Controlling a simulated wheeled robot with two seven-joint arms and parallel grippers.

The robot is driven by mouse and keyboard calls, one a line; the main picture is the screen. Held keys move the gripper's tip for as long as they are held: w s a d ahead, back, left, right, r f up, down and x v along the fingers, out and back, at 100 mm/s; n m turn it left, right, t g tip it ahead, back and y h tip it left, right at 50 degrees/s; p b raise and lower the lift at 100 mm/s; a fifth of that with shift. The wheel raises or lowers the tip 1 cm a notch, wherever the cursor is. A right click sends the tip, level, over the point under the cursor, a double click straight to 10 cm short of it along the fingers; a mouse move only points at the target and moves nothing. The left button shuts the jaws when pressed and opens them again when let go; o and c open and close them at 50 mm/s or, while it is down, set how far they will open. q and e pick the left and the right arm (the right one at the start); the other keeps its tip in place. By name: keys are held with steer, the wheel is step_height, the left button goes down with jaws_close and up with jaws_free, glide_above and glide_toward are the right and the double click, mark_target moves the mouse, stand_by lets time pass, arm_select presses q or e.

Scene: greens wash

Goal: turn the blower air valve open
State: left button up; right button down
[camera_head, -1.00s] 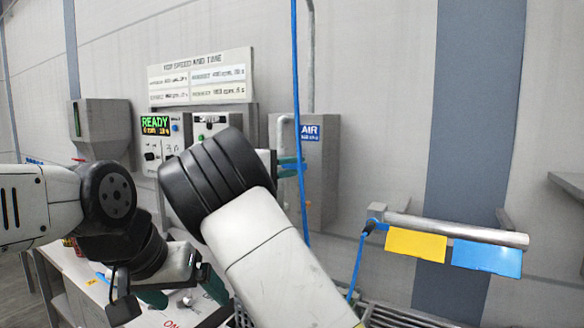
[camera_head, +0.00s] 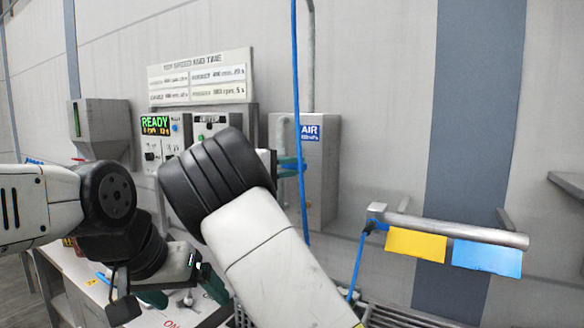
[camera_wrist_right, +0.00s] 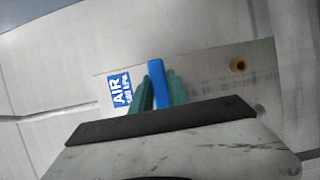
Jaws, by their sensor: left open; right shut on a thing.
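The blower air valve's blue handle (camera_wrist_right: 158,82) shows in the right wrist view, upright in that picture against a grey box (camera_wrist_right: 205,75) with a blue AIR label (camera_wrist_right: 120,90). My right gripper (camera_wrist_right: 161,90) has its teal fingers on both sides of the handle and is shut on it. In the head view the grey AIR box (camera_head: 322,170) hangs on the wall, and my right gripper (camera_head: 288,166) reaches it, partly hidden by my right arm. My left gripper (camera_head: 182,292) is open and low at the left, over the white counter.
A panel with a READY display (camera_head: 156,125) and a grey hopper (camera_head: 100,125) stand left of the AIR box. A blue hose (camera_head: 297,90) hangs in front of the box. A metal bar (camera_head: 465,232) with yellow and blue tags is at the right. The white counter (camera_head: 75,268) is below left.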

steer(key=shift+r, duration=0.1)
steer(key=r+n, duration=0.1)
steer(key=r+n+t, duration=0.1)
steer(key=n, duration=0.1)
steer(key=shift+w+a+r+n+h, duration=0.1)
steer(key=shift+a+n+h, duration=0.1)
steer(key=shift+n+h, duration=0.15)
steer(key=shift+w+a+r+n+t+h, duration=0.2)
steer(key=shift+r+n+t, duration=0.3)
steer(key=shift+n, duration=0.45)
steer(key=shift+w+a+r+n+t+h, duration=0.1)
steer(key=shift+a+r+n+t, duration=0.2)
steer(key=shift+r+n, duration=0.45)
steer(key=shift+f, duration=0.15)
steer(key=c, duration=1.3)
jaws_free()
steer(key=v, duration=0.7)
steer(key=shift+s+a, duration=0.25)
steer(key=shift+a, duration=0.05)
